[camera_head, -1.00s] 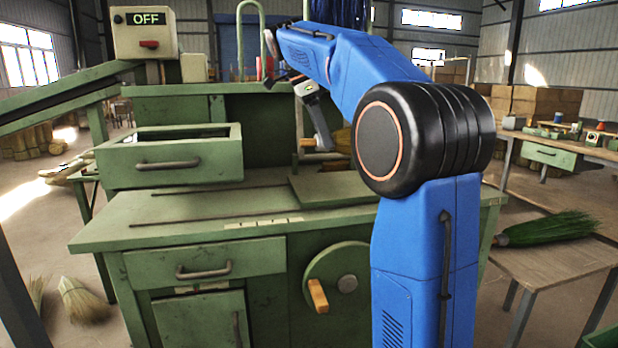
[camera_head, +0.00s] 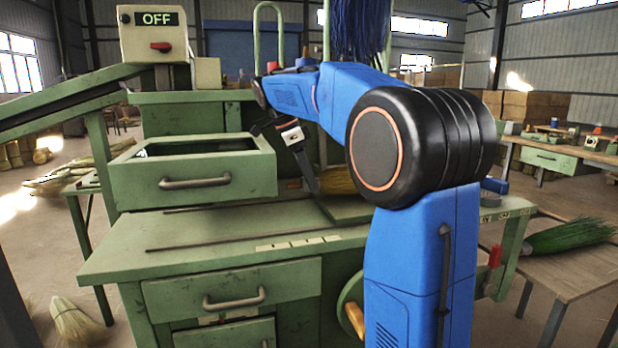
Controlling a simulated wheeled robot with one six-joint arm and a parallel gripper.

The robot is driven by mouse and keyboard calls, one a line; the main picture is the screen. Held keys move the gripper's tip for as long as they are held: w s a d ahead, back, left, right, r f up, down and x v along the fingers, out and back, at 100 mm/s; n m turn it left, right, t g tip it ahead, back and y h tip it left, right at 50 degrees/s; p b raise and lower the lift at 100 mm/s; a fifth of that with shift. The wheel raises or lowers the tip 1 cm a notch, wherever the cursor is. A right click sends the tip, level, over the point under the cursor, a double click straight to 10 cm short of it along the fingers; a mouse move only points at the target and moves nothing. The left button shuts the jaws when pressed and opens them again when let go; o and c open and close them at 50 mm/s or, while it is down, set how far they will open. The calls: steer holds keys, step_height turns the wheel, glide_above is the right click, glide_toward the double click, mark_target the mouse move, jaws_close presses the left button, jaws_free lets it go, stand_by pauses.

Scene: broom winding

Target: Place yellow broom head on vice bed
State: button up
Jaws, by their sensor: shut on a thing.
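The yellow broom head (camera_head: 337,181) shows its yellow bristles behind my arm, low over the green plate of the vice bed (camera_head: 350,209). My gripper (camera_head: 309,184) points down at its left end and is shut on it. The fingers cover the gripped part, and my blue arm hides the far right of the bristles and of the bed. I cannot tell whether the broom head touches the bed or hangs just above it.
A green drawer box (camera_head: 195,182) stands on the bench (camera_head: 200,235) left of my gripper. An OFF switch box (camera_head: 155,33) is above it. Blue bristles (camera_head: 360,28) hang at the top. A green broom (camera_head: 570,236) lies on the right table (camera_head: 565,272).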

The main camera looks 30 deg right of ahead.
steer(key=shift+f, duration=0.7)
steer(key=o, duration=1.3)
steer(key=shift+r, duration=0.6)
steer(key=v, duration=1.2)
steer(key=shift+r, duration=0.1)
